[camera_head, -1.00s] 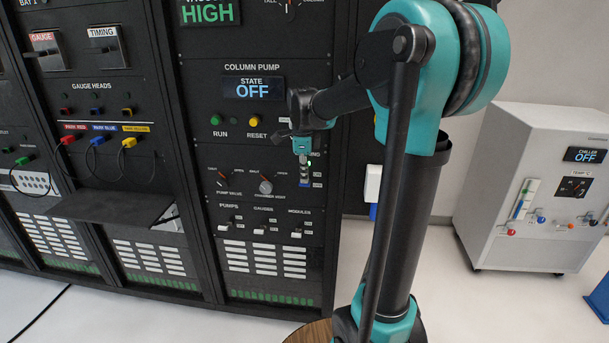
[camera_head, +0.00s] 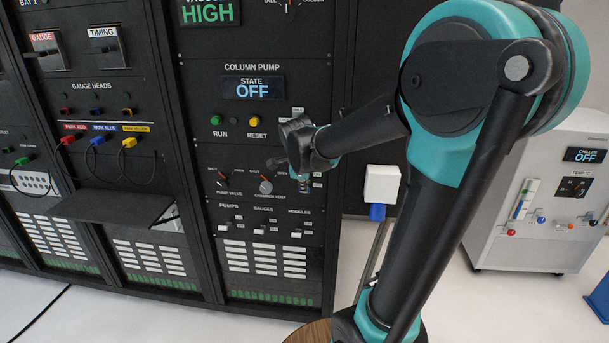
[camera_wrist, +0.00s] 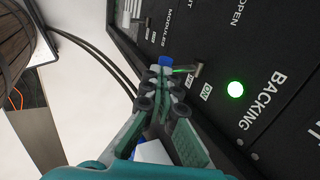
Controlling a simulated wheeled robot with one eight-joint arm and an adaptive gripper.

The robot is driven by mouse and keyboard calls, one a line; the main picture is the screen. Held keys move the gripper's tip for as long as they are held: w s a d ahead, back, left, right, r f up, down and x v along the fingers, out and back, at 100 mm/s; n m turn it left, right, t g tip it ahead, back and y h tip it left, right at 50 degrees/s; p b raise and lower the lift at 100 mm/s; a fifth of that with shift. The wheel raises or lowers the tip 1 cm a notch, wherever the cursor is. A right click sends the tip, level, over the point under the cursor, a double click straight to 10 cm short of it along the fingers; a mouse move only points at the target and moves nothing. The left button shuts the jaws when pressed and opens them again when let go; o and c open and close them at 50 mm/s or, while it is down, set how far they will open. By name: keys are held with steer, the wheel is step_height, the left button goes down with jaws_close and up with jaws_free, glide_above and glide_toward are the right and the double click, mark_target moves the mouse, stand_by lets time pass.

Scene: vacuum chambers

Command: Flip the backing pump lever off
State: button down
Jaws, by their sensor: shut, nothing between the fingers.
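The backing pump lever (camera_wrist: 196,69) is a small metal lever beside the OFF and ON labels in the wrist view. Its stem runs left towards a blue tip (camera_wrist: 166,60) at my fingertips; I cannot tell whether they touch. The round backing lamp (camera_wrist: 236,89) glows green. My gripper (camera_wrist: 160,75) is shut and empty, its fingers close beside the lever's tip. In the head view my gripper (camera_head: 301,176) is in front of the backing section and hides most of the lever. The lever's exact position cannot be told.
The column pump display (camera_head: 252,88) reads OFF, above the RUN and RESET buttons. The pump valve knob (camera_head: 222,182) and chamber vent knob (camera_head: 266,187) are left of my gripper, with small switches below. A chiller (camera_head: 540,200) stands far right.

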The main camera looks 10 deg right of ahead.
steer(key=f+t, duration=0.2)
steer(key=f+t+h, duration=0.1)
steer(key=shift+s+a+f, duration=0.1)
steer(key=shift+s+f, duration=0.25)
steer(key=shift+s, duration=0.05)
steer(key=shift+r, duration=0.8)
steer(key=v, duration=1.2)
